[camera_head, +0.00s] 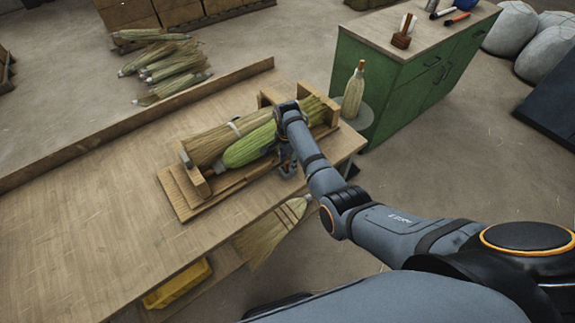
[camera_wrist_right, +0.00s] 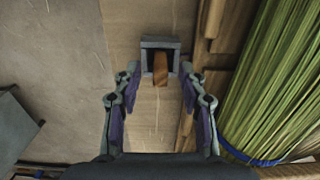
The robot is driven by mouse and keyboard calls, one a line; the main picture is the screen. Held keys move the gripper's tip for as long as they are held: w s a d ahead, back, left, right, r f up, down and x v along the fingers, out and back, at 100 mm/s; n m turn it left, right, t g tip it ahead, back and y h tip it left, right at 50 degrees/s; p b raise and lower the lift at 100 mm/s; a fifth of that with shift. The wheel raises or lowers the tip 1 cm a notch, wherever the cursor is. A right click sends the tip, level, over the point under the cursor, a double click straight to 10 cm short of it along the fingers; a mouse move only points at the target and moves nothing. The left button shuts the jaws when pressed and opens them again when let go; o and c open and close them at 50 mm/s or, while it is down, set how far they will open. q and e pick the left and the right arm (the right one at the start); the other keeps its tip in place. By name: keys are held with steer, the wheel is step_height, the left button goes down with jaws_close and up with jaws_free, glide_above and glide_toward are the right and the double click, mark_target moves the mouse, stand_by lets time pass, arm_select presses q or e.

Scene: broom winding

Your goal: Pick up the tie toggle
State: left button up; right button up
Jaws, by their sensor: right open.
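The tie toggle appears to be the small brown wooden peg (camera_wrist_right: 161,69) in the right wrist view, standing in a grey square holder (camera_wrist_right: 146,45) on the bench top. My right gripper (camera_wrist_right: 160,92) is open, with its two fingers apart on either side of the peg's near end; nothing is held between them. In the head view my right gripper (camera_head: 288,166) hangs low beside the near side of the winding cradle, and the toggle cannot be made out there. My left gripper is not in view.
A wooden cradle (camera_head: 181,196) holds straw bundles (camera_head: 208,146), one green (camera_head: 247,147), right of the gripper in the wrist view (camera_wrist_right: 275,85). A green cabinet (camera_head: 390,90) stands behind. The bench's left side (camera_head: 90,215) is clear. A broom (camera_head: 265,235) hangs at its front edge.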

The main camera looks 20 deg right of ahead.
steer(key=shift+f, duration=0.9)
jaws_close()
steer(key=shift+r, duration=0.15)
